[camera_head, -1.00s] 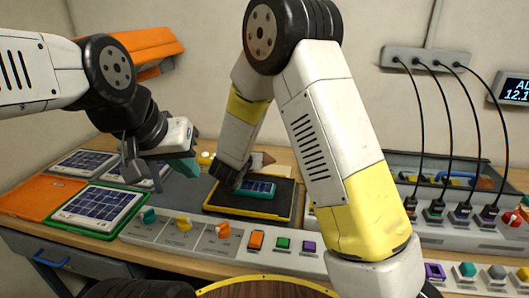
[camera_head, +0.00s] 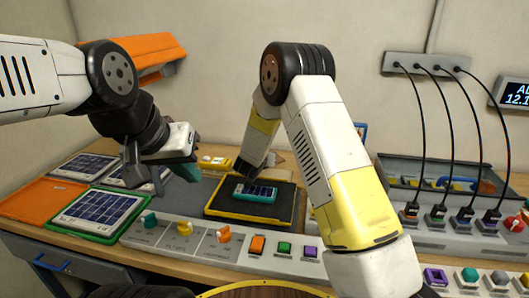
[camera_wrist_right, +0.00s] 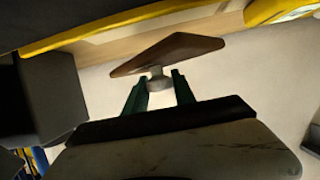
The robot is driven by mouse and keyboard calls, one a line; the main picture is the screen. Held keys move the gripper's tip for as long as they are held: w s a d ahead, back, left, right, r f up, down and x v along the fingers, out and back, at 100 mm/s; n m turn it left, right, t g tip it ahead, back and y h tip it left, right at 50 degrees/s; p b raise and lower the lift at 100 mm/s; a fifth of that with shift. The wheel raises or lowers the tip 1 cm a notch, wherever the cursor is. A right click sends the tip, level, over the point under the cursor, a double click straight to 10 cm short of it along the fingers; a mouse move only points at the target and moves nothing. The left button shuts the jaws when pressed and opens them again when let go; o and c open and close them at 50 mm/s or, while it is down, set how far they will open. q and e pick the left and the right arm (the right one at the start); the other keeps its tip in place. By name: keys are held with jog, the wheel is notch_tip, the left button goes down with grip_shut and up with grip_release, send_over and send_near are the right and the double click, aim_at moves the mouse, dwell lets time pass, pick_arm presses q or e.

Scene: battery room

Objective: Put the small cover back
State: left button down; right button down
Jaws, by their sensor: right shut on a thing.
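My right gripper (camera_wrist_right: 160,82) is shut on the grey knob of a flat, pointed brown piece (camera_wrist_right: 170,52), apparently the small cover. In the head view a bit of brown (camera_head: 277,158) shows beside the right wrist, behind the black tray; the right fingers are hidden there. A teal unit with dark blue cells (camera_head: 256,192) lies in the black tray with a yellow rim (camera_head: 226,215). My left gripper (camera_head: 187,171) hangs over the bench left of the tray, one teal finger plain to see; its opening is unclear.
A strip of knobs and buttons (camera_head: 195,232) runs along the front. At the right, several black cables hang to plugs before a grey open case (camera_head: 400,166).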

jog(key=shift+f, duration=0.5)
jog(key=c, duration=1)
grip_release()
jog(key=shift+s+f, duration=0.1)
jog(key=shift+c, duration=0.2)
